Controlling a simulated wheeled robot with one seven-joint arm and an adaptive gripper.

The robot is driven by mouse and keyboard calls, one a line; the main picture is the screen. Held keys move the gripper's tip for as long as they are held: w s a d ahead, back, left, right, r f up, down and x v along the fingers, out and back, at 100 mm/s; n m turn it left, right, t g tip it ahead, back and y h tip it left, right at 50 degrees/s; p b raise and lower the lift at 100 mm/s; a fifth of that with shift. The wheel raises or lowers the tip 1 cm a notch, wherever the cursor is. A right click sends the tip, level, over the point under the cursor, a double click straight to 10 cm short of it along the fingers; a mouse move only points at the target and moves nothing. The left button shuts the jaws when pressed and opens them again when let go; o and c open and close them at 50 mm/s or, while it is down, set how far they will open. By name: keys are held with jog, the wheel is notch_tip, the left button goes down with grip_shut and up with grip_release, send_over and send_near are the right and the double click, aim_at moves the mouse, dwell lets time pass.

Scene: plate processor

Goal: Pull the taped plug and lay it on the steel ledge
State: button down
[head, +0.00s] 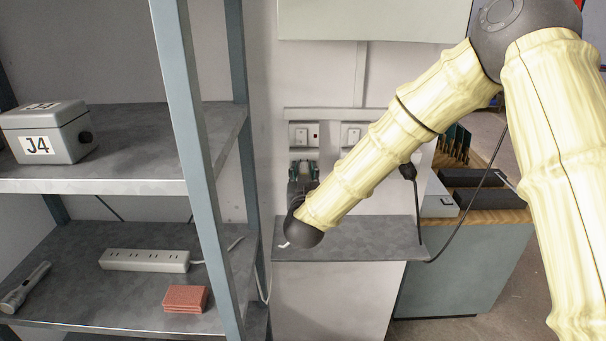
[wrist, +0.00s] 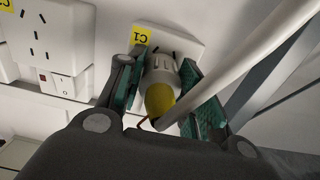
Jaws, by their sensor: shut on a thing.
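The taped plug (wrist: 160,70) is white with a yellow wrap at its rear. In the wrist view it sits between the green-padded fingers of my gripper (wrist: 157,88), which is shut on it. Its front is against a white socket plate with a yellow C1 tag (wrist: 141,35); whether its pins are inside I cannot tell. In the head view my gripper (head: 303,172) is at the wall below the left socket, and the plug is hidden there. The grey steel ledge (head: 385,238) lies below my gripper, and its visible top is bare.
Another socket (head: 352,134) is to the right. A black plug (head: 407,172) with a black cord hangs right of my arm. The left shelf unit (head: 185,150) holds a J4 box (head: 45,133), a power strip (head: 145,260), red blocks (head: 186,299) and a flashlight (head: 25,288).

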jog(key=shift+s, duration=0.55)
jog(key=shift+s, duration=0.1)
jog(key=shift+s, duration=0.55)
jog(key=shift+s, duration=0.25)
jog(key=shift+s, duration=0.5)
jog(key=shift+s, duration=0.1)
jog(key=shift+s+b, duration=0.3)
jog(key=shift+s, duration=0.25)
jog(key=shift+s, duration=0.2)
